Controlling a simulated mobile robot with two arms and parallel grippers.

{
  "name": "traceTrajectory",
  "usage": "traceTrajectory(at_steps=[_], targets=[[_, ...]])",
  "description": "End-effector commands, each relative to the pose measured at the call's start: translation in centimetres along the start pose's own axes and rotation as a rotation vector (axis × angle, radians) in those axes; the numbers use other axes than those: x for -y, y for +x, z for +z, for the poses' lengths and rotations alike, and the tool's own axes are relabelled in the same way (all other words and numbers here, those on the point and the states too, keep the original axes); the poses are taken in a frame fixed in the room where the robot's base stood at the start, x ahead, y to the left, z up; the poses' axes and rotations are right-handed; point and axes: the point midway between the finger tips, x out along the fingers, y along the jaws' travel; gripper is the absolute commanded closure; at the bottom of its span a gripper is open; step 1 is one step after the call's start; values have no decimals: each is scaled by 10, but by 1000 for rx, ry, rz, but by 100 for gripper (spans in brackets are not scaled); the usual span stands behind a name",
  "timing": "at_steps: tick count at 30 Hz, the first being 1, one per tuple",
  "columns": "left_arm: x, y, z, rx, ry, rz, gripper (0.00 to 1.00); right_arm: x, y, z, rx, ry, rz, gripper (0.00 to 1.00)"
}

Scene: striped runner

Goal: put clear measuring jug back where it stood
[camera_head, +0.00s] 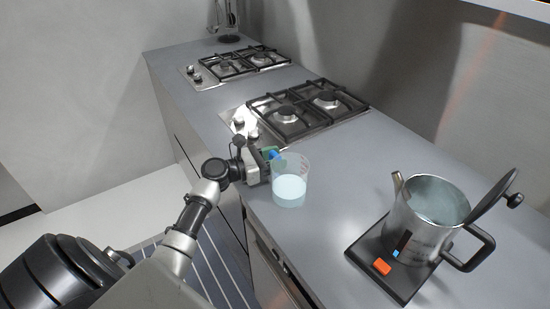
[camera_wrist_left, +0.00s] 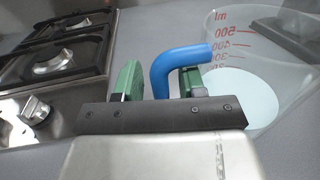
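The clear measuring jug (camera_head: 290,190) has red markings, a blue handle and pale blue contents. It appears to stand upright on the grey counter (camera_head: 345,190), near its front edge. It also shows at the right of the left wrist view (camera_wrist_left: 245,85). My left gripper (camera_head: 268,164) is at the jug's handle side. In the left wrist view, its green-padded fingers (camera_wrist_left: 160,85) are apart with the blue handle (camera_wrist_left: 165,68) between them. My right gripper is in neither view.
A steel pot (camera_head: 425,215) with an open lid stands on a dark base (camera_head: 365,255) with an orange button, right of the jug. A gas hob (camera_head: 305,108) is behind the jug, and another hob (camera_head: 235,65) is farther back. Bare counter lies between jug and pot.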

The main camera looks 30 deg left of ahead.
Motion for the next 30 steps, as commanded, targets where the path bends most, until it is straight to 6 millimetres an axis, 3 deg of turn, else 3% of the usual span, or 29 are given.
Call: traceTrajectory(at_steps=[8,11,21,30], targets=[[0,-2,2,-1,-1,0,60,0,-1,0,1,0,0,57],[0,-15,0,-3,-1,0,60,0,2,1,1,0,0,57],[0,-87,0,-3,1,0,60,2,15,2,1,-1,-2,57],[0,-118,2,1,0,-1,60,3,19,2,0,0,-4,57]])
